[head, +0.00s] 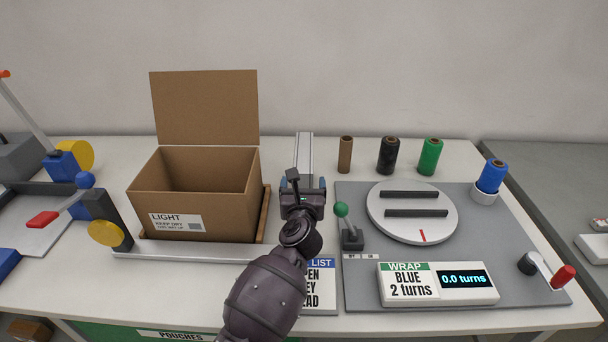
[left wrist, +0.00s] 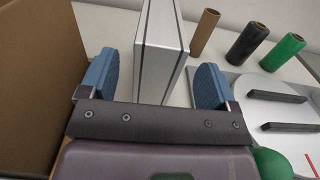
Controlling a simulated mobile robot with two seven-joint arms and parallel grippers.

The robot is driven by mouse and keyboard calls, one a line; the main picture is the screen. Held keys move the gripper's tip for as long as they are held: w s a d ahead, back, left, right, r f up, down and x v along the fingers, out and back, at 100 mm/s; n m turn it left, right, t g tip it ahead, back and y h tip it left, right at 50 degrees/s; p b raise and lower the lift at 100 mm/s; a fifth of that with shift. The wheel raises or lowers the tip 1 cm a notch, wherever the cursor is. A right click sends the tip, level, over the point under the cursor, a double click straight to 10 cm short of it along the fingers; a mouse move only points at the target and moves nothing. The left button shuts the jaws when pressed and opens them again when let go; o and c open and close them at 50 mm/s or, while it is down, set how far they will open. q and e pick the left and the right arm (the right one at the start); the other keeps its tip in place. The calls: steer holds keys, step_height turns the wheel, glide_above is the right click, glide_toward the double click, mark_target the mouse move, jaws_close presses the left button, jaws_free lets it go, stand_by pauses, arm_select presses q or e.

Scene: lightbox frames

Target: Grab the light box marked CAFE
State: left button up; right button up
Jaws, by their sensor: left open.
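A slim upright silver-white box with dark edge lines (head: 304,150) stands on the table right of the cardboard carton. No CAFE marking can be read on it, so I cannot confirm that it is the light box. It also shows in the left wrist view (left wrist: 161,45). My left gripper (head: 303,184) is open in front of it. In the left wrist view the blue finger pads of my left gripper (left wrist: 154,82) are apart, one on each side of the slim box's near end, with gaps on both sides. My arm hides its lower part in the head view. My right gripper is not in view.
An open cardboard carton labelled LIGHT (head: 193,193) stands close left of the gripper. To the right are a green-knobbed lever (head: 342,211), a turntable (head: 412,226) and a WRAP display (head: 438,284). Brown (head: 345,155), black (head: 388,156) and green (head: 430,157) rolls stand behind.

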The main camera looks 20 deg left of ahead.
arm_select(q)
steer(key=shift+x, duration=2.5)
steer(key=shift+f, duration=0.1)
jaws_close()
